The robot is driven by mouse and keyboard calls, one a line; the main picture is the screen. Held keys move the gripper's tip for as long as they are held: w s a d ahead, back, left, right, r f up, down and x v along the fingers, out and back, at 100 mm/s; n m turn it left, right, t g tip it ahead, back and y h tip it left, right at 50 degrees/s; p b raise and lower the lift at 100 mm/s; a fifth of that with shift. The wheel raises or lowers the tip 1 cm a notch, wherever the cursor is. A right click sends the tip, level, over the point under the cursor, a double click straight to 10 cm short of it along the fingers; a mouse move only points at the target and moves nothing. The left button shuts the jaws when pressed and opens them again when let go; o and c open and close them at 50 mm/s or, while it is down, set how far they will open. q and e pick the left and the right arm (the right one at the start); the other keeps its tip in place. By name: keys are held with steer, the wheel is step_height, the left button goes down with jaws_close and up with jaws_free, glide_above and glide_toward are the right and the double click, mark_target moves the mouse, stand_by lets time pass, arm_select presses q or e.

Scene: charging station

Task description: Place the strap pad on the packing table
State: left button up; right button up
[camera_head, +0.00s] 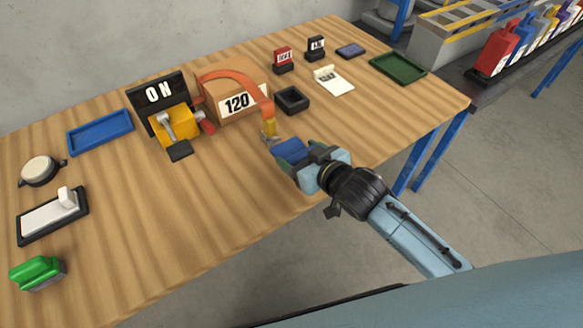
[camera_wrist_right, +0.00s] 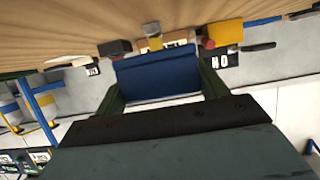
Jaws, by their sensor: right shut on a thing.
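A blue pad (camera_head: 289,150), which I take to be the strap pad, is held in my right gripper (camera_head: 297,157) near the front edge of the wooden packing table (camera_head: 225,195). It fills the middle of the right wrist view (camera_wrist_right: 157,76), with a dark green finger on each side. The right gripper is shut on it. The frames do not clearly show whether the pad touches the tabletop. My left gripper is not in view.
A cardboard box (camera_head: 225,82) with an orange strap (camera_head: 243,77) and a "120" label stands behind the pad. The strap's yellow end (camera_head: 268,128) hangs close to it. The front middle tabletop is clear.

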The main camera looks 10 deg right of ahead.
step_height(320, 180, down, 3)
steer(key=shift+r, duration=0.1)
step_height(320, 180, down, 3)
steer(key=shift+f+b, duration=0.15)
steer(key=shift+b, duration=0.55)
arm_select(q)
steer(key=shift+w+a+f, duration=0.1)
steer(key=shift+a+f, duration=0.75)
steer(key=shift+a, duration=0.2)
arm_select(e)
steer(key=shift+f, duration=0.1)
steer(key=o, duration=1)
steer(key=shift+c, duration=0.2)
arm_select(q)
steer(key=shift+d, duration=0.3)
